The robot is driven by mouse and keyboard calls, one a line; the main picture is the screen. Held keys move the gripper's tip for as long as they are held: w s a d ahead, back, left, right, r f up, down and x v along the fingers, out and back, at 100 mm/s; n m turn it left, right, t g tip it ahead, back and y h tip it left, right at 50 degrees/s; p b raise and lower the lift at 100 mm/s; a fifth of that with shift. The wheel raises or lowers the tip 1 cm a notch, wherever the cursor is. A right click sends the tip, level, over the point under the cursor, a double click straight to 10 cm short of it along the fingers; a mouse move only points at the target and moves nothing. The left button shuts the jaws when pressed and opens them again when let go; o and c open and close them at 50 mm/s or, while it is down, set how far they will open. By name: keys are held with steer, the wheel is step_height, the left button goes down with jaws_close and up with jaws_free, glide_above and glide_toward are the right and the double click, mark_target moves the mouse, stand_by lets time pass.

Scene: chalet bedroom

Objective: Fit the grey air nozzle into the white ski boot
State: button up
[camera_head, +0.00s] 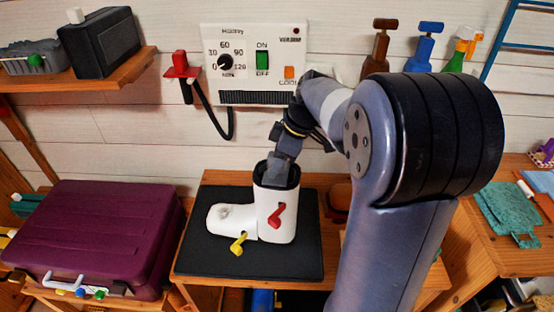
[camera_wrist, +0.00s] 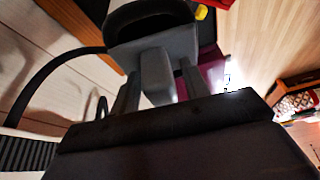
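The white ski boot (camera_head: 275,212) stands upright on a black mat (camera_head: 210,262), its toe to the left, with a red and a yellow buckle. Its dark top opening also shows at the top of the wrist view (camera_wrist: 150,14). The grey air nozzle (camera_wrist: 155,75) is at that opening, its lower end hidden by the boot or its rim. How deep it sits I cannot tell. In the head view my gripper (camera_head: 278,168) is at the boot's mouth.
A dryer panel (camera_head: 258,65) with dial and switch is on the wall behind, with a red holder (camera_head: 181,66) and black hose (camera_head: 229,125) to its left. A purple case (camera_head: 95,235) stands left of the mat. Spray bottles (camera_head: 425,45) stand behind my arm.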

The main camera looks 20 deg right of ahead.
steer(key=shift+o, duration=0.5)
steer(key=shift+r, duration=0.1)
steer(key=v, duration=1)
steer(key=shift+r, duration=0.3)
steer(key=x, duration=1.1)
steer(key=shift+s+d+f, duration=0.1)
steer(key=shift+r+p, duration=0.45)
steer(key=shift+r, duration=0.4)
steer(key=shift+d+f, duration=0.1)
